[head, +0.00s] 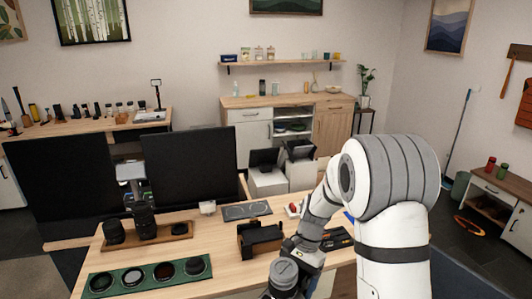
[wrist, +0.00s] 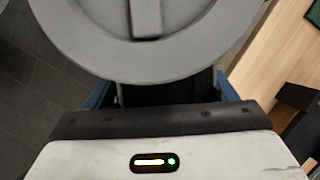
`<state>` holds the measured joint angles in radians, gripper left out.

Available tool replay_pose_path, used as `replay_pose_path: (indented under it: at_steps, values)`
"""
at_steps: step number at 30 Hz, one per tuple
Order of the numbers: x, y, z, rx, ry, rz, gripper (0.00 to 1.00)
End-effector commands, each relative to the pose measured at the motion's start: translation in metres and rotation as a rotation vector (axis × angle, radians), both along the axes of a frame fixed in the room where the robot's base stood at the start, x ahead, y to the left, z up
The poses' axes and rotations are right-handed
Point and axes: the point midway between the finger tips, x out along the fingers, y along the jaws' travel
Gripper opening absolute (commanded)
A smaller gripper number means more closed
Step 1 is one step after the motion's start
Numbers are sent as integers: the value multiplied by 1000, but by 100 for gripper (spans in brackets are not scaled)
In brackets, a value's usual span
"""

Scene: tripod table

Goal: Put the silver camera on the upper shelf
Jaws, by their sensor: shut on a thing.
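My gripper (wrist: 165,97) shows in the wrist view, its blue fingers at either side of a dark part. It is shut on a grey round-faced thing (wrist: 145,57) with a raised bar, which fills the top of that view. I cannot tell from this close view whether it is the silver camera; no other silver camera is clear to see. In the head view my arm reaches down to the bottom edge, and the gripper's fingers are not clear there. A long wooden wall shelf (head: 240,64) is at the back, above a cabinet, with jars and small items on it.
The wooden worktable (head: 225,270) holds a green tray (head: 175,276) of round lenses, upright lenses, a black-and-brown case (head: 260,238) and a grey mat (head: 246,211). Two dark monitors (head: 190,165) stand behind. A cabinet (head: 255,134) stands under the shelf.

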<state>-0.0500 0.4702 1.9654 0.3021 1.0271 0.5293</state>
Motion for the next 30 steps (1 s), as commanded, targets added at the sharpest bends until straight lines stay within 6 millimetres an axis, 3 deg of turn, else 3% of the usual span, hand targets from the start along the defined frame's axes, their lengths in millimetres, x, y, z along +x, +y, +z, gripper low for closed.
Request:
replay_pose_path:
  at_steps: [6,12,18,30]
  values:
    - [22,-37,-51,0,4,349,32]
    - [32,-62,-84,1,3,583,32]
    - [35,-72,-96,0,1,673,32]
    - [36,-69,-96,0,0,684,32]
